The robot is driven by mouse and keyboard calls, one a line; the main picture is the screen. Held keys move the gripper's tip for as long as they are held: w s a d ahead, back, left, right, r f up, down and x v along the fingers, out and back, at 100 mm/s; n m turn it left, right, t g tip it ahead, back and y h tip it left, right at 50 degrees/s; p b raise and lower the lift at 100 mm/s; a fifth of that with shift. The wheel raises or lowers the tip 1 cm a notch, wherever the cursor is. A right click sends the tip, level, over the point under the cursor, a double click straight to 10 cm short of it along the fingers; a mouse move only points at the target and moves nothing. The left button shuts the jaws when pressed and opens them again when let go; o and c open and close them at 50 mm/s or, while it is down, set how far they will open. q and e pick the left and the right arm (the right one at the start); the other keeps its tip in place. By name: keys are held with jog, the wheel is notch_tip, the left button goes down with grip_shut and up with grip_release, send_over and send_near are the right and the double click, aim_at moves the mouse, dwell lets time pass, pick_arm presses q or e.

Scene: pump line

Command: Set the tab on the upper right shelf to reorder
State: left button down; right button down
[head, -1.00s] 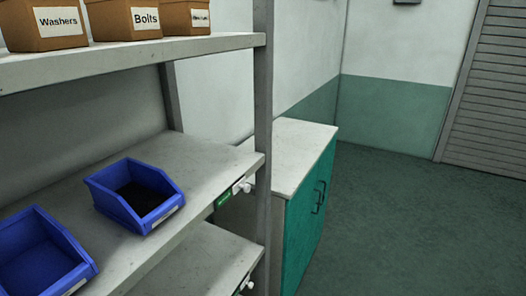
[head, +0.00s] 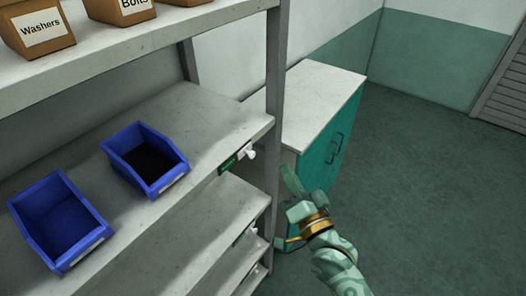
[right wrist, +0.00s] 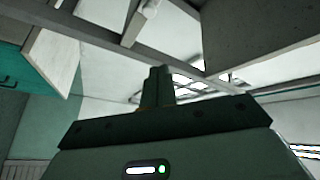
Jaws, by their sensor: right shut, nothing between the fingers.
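The white tab (head: 247,153) sits on the front edge of the blue-bin shelf (head: 215,112), near its right end, beside a green label (head: 228,164). The label's lettering is too small to read. My right gripper (head: 289,172) is shut and empty, to the right of the tab and slightly lower in the head view, apart from it. Its closed fingers (right wrist: 158,72) also show in the right wrist view. I cannot make out the tab for certain in the right wrist view. My left gripper is not in view.
The shelf post (head: 273,100) stands close to the tab and my right gripper. A teal cabinet (head: 322,158) with a white top is behind. Two blue bins (head: 62,222) (head: 145,160) stand on the tab's shelf. Cardboard boxes (head: 38,32) stand above. The floor at right is clear.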

aim_at(251, 154)
jog(key=w+a+p, duration=0.1)
jog(key=w+a, duration=0.5)
jog(key=w, duration=0.1)
jog(key=shift+w+f+p, duration=0.15)
jog(key=shift+f+p, duration=0.2)
jog(key=shift+p, duration=0.05)
dwell(0.3)
